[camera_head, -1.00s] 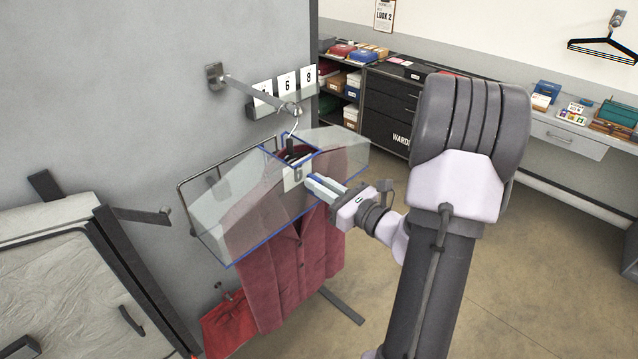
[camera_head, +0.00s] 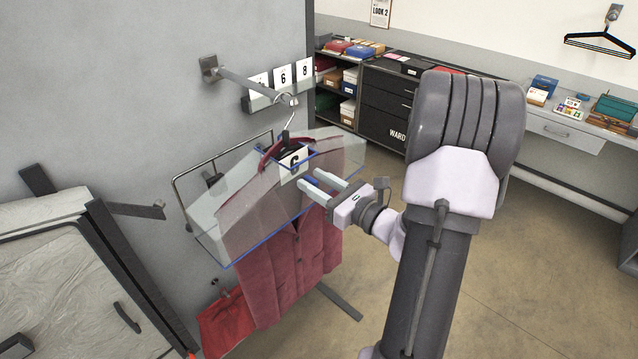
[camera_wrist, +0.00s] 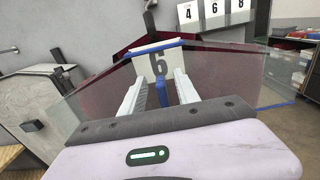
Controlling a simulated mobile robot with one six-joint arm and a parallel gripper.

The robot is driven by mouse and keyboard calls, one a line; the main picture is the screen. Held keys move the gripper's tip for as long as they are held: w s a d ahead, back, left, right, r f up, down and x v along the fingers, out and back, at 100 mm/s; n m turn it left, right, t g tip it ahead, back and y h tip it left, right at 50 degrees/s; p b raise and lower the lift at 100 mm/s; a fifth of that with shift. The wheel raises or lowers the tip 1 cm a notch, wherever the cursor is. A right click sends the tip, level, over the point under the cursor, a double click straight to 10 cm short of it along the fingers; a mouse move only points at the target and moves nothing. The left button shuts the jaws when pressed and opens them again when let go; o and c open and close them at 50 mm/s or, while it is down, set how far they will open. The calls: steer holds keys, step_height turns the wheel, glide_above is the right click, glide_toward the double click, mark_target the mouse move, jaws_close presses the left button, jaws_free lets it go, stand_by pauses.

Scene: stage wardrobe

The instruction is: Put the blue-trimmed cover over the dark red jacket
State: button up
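The clear, blue-trimmed cover (camera_head: 222,222) sits over the shoulders of the dark red jacket (camera_head: 285,285). The jacket's collar (camera_head: 272,153) shows above the cover's blue-edged top opening, and its lower body hangs out below. The jacket hangs on a hanger whose hook (camera_head: 291,122) is at the end of the wall arm. A white number 6 tag (camera_head: 294,163) is at the front of the neck. My gripper (camera_head: 309,185) is open just in front of the cover. In the wrist view, a blue tab (camera_wrist: 186,92) of the cover stands between my spread fingers (camera_wrist: 160,90).
A wire frame (camera_head: 188,182) is at the cover's left. A red garment (camera_head: 222,322) hangs low behind. A pale cabinet (camera_head: 60,260) stands left. Floor at right is free.

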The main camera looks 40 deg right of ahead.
steer(key=s+d+b, duration=0.1)
steer(key=s, duration=1.6)
steer(key=w+a+f+n+g+y+b, duration=0.25)
steer(key=a+n+y, duration=0.2)
steer(key=a, duration=0.25)
steer(key=w+a+f+n+g+y+b, duration=0.25)
steer(key=a+n+g+b, duration=0.2)
steer(key=a, duration=0.35)
steer(key=s+a+f+n+g+h+b, duration=0.2)
steer(key=a+n+b, duration=0.4)
steer(key=n, duration=0.5)
steer(key=s+a+f+n+g+h+b, duration=0.3)
steer(key=a+f+n+h+b, duration=0.1)
steer(key=a+n, duration=0.6)
step_height(320, 180, down, 2)
steer(key=shift+s+a+f+n+b, duration=0.15)
steer(key=shift+s+a+n+b, duration=0.2)
steer(key=shift+b, duration=0.5)
steer(key=shift+d, duration=0.1)
